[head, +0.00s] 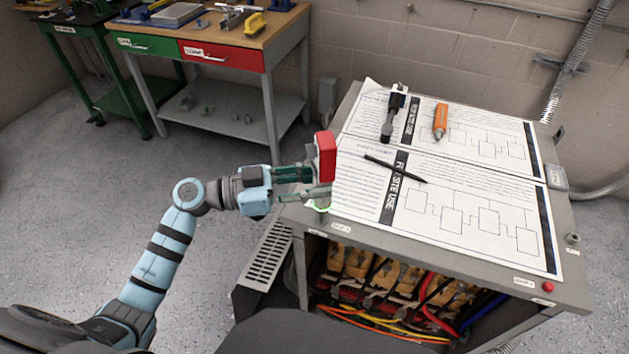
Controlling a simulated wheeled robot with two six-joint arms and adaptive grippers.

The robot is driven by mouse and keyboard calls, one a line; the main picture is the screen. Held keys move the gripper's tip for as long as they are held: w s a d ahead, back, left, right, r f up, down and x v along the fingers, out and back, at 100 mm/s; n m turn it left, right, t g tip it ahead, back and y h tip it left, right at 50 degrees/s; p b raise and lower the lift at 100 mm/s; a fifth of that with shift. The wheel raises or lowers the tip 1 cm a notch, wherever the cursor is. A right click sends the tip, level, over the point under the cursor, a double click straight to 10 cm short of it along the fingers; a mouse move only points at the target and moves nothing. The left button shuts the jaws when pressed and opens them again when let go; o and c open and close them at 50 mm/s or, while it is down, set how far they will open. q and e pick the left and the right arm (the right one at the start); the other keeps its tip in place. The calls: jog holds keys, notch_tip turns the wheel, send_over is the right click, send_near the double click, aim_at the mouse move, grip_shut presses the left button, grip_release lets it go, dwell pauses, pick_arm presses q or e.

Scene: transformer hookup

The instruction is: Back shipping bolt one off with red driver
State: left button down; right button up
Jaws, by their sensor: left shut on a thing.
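My left gripper (311,182) is shut on the red driver (326,156), whose red block-shaped body stands up above the fingers. It is at the left edge of the grey transformer cabinet (400,243), beside the top. A green ring (318,208) shows just below the fingers at the cabinet's front left corner. Shipping bolt one cannot be made out for sure; the gripper covers part of that corner. A small red knob (548,287) sits at the front right corner, and a grey bolt-like stub (572,238) is on the right edge. My right gripper is out of view.
Paper sheets (470,220) cover the cabinet top, with a black pen (394,169), an orange tool (440,122) and a black tool (392,115) on them. Coils and coloured cables (385,285) show in the open front. A workbench (285,32) stands behind left.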

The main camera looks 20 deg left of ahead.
aim_at(312, 166)
pick_arm(q)
jog(key=shift+b, duration=0.45)
dwell(0.4)
dwell(0.6)
jog(key=shift+r+p, duration=1.2)
jog(key=shift+r, duration=1.15)
